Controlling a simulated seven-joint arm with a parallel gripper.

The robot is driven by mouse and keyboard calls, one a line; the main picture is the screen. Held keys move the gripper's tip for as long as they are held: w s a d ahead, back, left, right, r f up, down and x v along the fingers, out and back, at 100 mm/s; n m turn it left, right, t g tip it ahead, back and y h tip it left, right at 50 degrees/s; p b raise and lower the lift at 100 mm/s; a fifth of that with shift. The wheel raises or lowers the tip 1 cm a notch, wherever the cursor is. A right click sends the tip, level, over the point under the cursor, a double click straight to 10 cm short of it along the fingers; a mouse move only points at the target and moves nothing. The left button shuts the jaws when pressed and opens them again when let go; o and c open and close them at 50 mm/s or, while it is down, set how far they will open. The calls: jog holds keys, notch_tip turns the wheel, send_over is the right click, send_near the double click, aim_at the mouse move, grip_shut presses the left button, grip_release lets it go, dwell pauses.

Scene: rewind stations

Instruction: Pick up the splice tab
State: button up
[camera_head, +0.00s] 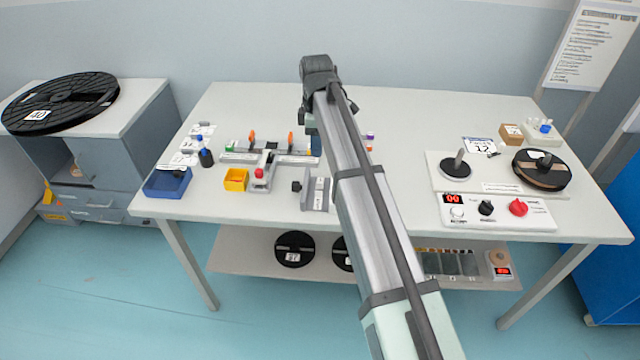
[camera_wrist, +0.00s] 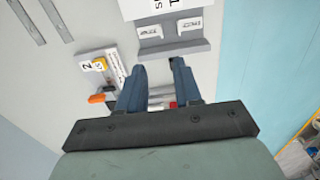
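I cannot surely tell which piece is the splice tab. In the wrist view, a grey holder (camera_wrist: 190,46) shows two small white pieces with dark print (camera_wrist: 189,25), just beyond my fingertips. What looks like the same holder (camera_head: 317,196) stands near the table's front edge in the head view, left of my arm. My gripper (camera_wrist: 158,68) has its two blue-grey fingers apart, with a clear gap and nothing held between them. In the head view, my arm mostly hides the gripper.
A splicing fixture with orange clamps (camera_head: 252,136) and a red knob (camera_head: 259,173) is left of the holder. A yellow bin (camera_head: 236,179) and blue tray (camera_head: 168,183) are further left. A spindle board with a dark reel (camera_head: 541,169) and control panel (camera_head: 499,212) are at right.

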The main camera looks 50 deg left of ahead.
send_near(318, 179)
jog(key=d+f, duration=0.1)
jog(key=f, duration=0.1)
jog(key=s+d+f, duration=0.1)
jog(key=f, duration=0.1)
jog(key=s+d+f, duration=0.1)
jog(key=f, duration=0.1)
jog(key=shift+s+f, duration=0.2)
jog(key=shift+s, duration=0.05)
grip_shut()
dwell(0.3)
